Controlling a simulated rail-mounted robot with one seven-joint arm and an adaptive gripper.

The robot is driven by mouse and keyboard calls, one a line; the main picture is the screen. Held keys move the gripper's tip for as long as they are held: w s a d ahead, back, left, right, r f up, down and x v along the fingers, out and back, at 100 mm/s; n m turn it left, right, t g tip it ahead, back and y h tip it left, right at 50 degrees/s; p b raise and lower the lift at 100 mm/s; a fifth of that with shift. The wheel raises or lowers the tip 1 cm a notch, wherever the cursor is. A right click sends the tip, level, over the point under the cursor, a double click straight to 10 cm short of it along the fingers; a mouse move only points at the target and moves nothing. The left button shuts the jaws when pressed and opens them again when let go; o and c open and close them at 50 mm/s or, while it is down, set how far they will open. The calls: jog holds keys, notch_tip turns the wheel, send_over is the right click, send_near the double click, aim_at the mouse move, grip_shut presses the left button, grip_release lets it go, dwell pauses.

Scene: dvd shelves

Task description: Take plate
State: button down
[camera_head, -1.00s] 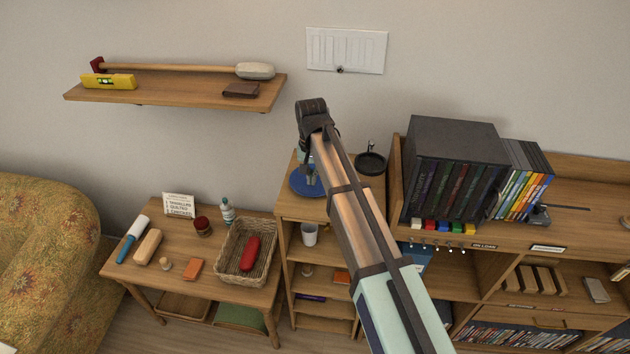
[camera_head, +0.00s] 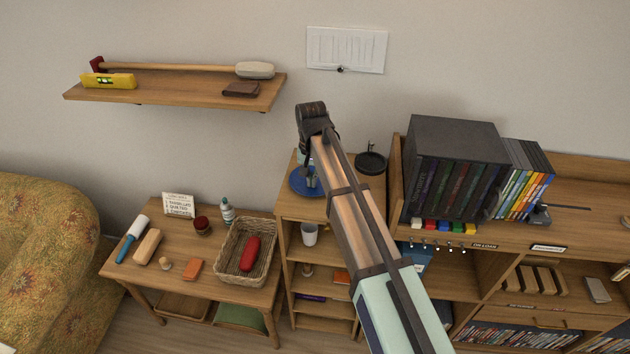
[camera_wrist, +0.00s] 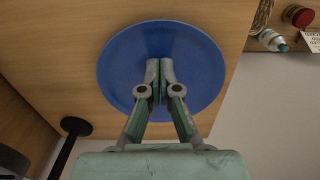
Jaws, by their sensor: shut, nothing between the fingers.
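The blue plate (camera_head: 299,181) lies flat on top of the narrow wooden shelf unit, partly hidden behind my arm in the head view. In the wrist view the plate (camera_wrist: 207,60) fills the middle of the picture. My gripper (camera_wrist: 159,66) is in front of the plate's middle, its two fingers together with nothing between them. In the head view my gripper (camera_head: 311,180) shows only in part beside my arm. I cannot tell whether the fingertips touch the plate.
A black stand (camera_head: 371,163) stands right of the plate on the unit top. A black box of cases (camera_head: 455,145) is on the shelf to the right. A wicker basket (camera_head: 232,272) and a bottle (camera_head: 227,211) are on the lower table at left. The wall shelf (camera_head: 180,95) hangs above left.

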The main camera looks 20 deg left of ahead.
aim_at(307, 211)
jog(key=shift+f, duration=0.5)
jog(key=shift+s, duration=0.3)
jog(key=shift+s+d, duration=0.15)
jog(key=shift+s, duration=0.5)
jog(key=shift+s+d+p, duration=0.2)
jog(key=shift+s, duration=0.95)
jog(key=shift+s+d+p, duration=0.15)
jog(key=shift+s+p, duration=0.05)
jog(key=shift+s, duration=0.9)
jog(key=shift+s+d+p, duration=0.2)
jog(key=shift+s, duration=0.95)
jog(key=shift+r, duration=0.1)
notch_tip(307, 211, up, 7)
jog(key=p, duration=0.4)
jog(key=shift+p, duration=0.35)
